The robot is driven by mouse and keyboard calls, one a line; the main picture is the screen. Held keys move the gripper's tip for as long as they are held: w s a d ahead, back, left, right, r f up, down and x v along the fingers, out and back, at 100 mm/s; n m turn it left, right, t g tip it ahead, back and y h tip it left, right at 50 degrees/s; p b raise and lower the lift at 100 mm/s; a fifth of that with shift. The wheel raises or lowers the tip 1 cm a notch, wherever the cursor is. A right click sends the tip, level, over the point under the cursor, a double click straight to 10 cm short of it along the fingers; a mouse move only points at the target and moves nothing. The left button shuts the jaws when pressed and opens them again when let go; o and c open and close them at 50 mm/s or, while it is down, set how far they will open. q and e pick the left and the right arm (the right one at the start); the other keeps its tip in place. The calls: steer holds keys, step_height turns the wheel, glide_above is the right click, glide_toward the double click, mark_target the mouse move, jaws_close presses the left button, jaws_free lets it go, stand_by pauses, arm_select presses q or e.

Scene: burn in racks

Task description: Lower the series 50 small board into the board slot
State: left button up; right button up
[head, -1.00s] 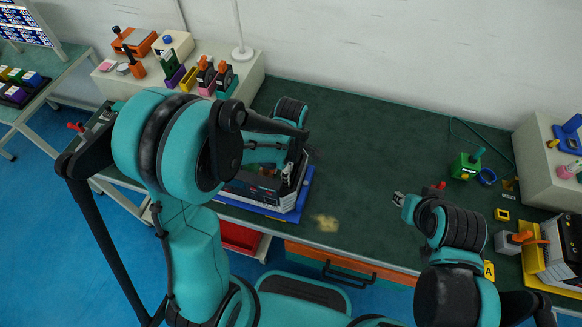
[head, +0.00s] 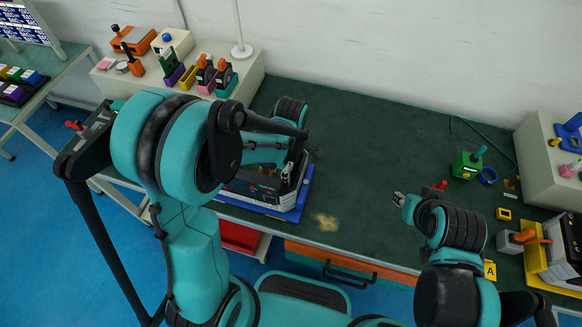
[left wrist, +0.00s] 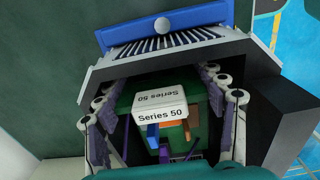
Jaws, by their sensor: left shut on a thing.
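The series 50 small board (left wrist: 163,105) shows in the left wrist view by its white block, marked "Series 50" on two faces, with coloured parts beside it. My left gripper (left wrist: 166,128) is shut on it, one finger on each side. The board is inside the opening of the grey-framed rack unit (left wrist: 180,62). In the head view my left gripper (head: 292,170) is over this rack unit (head: 252,186), and my arm hides part of it. The board slot and the board's lower edge are hidden. My right gripper (head: 399,199) is over the table at the right, apart from the rack; its jaws are too small to read.
A blue tray (head: 292,216) lies under the rack unit near the table's front edge. A green block (head: 467,165), a blue ring (head: 487,176) and a yellow-based machine (head: 540,262) stand at the right. The middle of the green table (head: 370,140) is clear.

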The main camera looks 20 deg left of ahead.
arm_select(q)
steer(key=shift+f, duration=0.1)
stand_by(0.3)
steer(key=o, duration=1.2)
